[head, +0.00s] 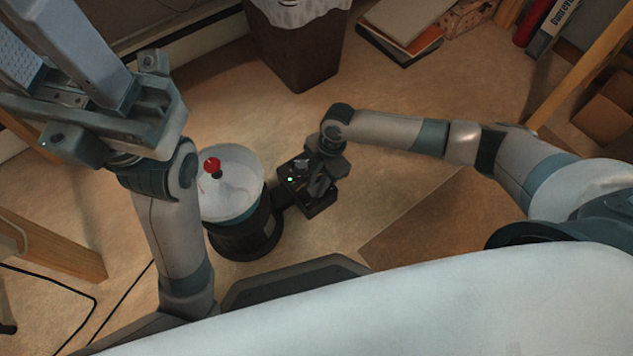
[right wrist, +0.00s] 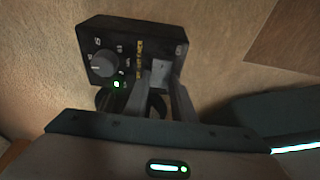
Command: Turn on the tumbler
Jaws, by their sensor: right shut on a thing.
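The tumbler stands on the floor in the head view, a dark round base (head: 245,240) under a pale drum (head: 230,190) with a red knob (head: 211,165) on top. Its black control box (head: 318,208) is attached on the right. In the right wrist view, the box (right wrist: 105,32) shows a round dial (right wrist: 103,65), a lit green light (right wrist: 116,85) and a light grey switch (right wrist: 159,72). My right gripper (head: 312,178) is over the box, its fingers shut on the switch, partly hiding it. My left gripper (head: 60,50) is raised at upper left, away from the tumbler; its fingertips are unclear.
A dark bin (head: 300,50) with a white liner stands behind the tumbler. Books (head: 400,35) lie at the back right. A wooden leg (head: 55,245) and black cables (head: 95,300) are at left.

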